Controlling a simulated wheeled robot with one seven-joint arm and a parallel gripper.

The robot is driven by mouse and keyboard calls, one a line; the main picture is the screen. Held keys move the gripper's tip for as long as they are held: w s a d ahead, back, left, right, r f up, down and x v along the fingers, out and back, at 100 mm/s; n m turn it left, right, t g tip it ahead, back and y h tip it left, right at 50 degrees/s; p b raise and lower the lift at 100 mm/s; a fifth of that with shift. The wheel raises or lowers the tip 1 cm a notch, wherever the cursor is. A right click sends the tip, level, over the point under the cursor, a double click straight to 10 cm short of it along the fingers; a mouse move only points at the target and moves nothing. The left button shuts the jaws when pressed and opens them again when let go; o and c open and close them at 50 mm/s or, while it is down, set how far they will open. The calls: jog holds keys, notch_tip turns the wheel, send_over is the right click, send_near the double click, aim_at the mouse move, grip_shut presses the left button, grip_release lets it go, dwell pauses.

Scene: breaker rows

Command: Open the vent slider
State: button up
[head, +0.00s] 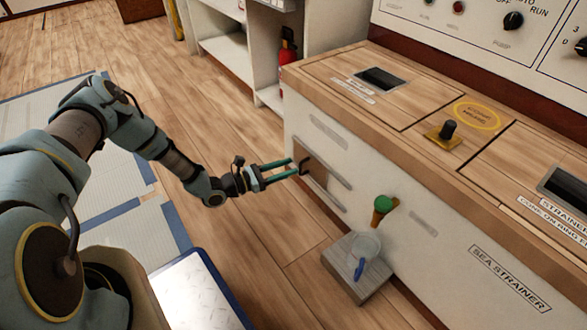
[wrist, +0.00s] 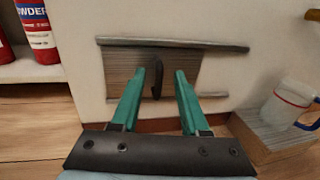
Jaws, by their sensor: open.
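The vent slider (head: 318,182) is a brown wooden panel between two grey rails low on the white cabinet front. In the wrist view the slider (wrist: 120,71) sits toward the left of the rails, with bare white face at their right end. Its dark upright handle (wrist: 157,82) stands out from the panel. My gripper (head: 292,169) is in front of the handle. In the wrist view my gripper's green fingers (wrist: 160,73) are open, with the handle showing between their tips. I cannot tell whether a finger touches it.
A clear mug (head: 366,248) with a blue handle stands on a wooden block (head: 345,278) to the right, below a green-knobbed tap (head: 383,205). A red extinguisher (head: 287,50) stands in the shelf at the left. The counter top (head: 345,60) overhangs above.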

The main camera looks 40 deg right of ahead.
jog(key=shift+x, duration=1.25)
jog(key=shift+c, duration=0.4)
grip_shut()
